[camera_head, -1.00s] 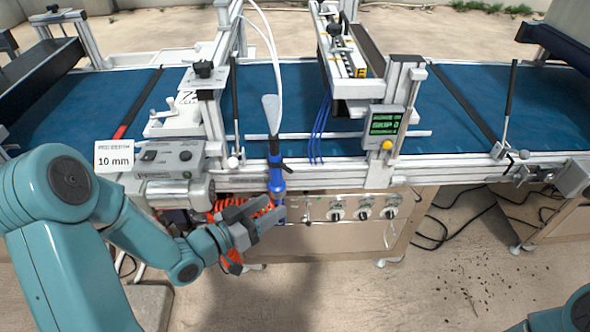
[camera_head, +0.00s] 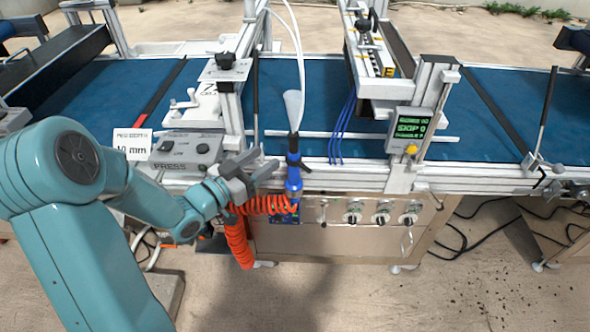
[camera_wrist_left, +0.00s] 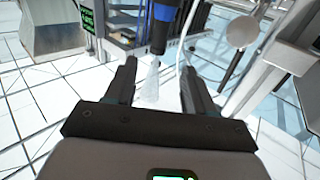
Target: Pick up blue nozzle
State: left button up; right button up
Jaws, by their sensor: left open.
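The blue nozzle (camera_head: 293,180) stands upright at the front rail of the seeder, with a pale cone-shaped tip (camera_head: 293,108) pointing up. An orange coiled hose (camera_head: 240,242) hangs beside its lower end. My left gripper (camera_head: 265,164) is open and empty, just left of the nozzle at about the height of its dark collar. In the left wrist view, the blue nozzle (camera_wrist_left: 161,28) lies ahead of the jaws, and its pale tip (camera_wrist_left: 151,82) shows between the fingers of the left gripper (camera_wrist_left: 158,70). I cannot tell whether they touch. My right gripper is not in view.
A press control box (camera_head: 185,150) and a 10 mm sign (camera_head: 132,143) are left of the nozzle. The blue conveyor belt (camera_head: 320,95) runs behind the rail. A display (camera_head: 410,127) and a panel with several knobs (camera_head: 380,218) are to the right.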

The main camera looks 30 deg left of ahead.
aim_at(290, 143)
pick_arm(q)
jog(key=w, duration=0.3)
jog(key=w+d, duration=0.1)
jog(key=w, duration=0.1)
jog(key=shift+p, duration=0.3)
jog(key=w, duration=0.2)
jog(key=w+p, duration=0.1)
jog(key=w, duration=0.3)
jog(key=shift+d+f, duration=0.3)
jog(key=shift+d, duration=0.05)
jog(key=shift+s, duration=0.1)
grip_shut()
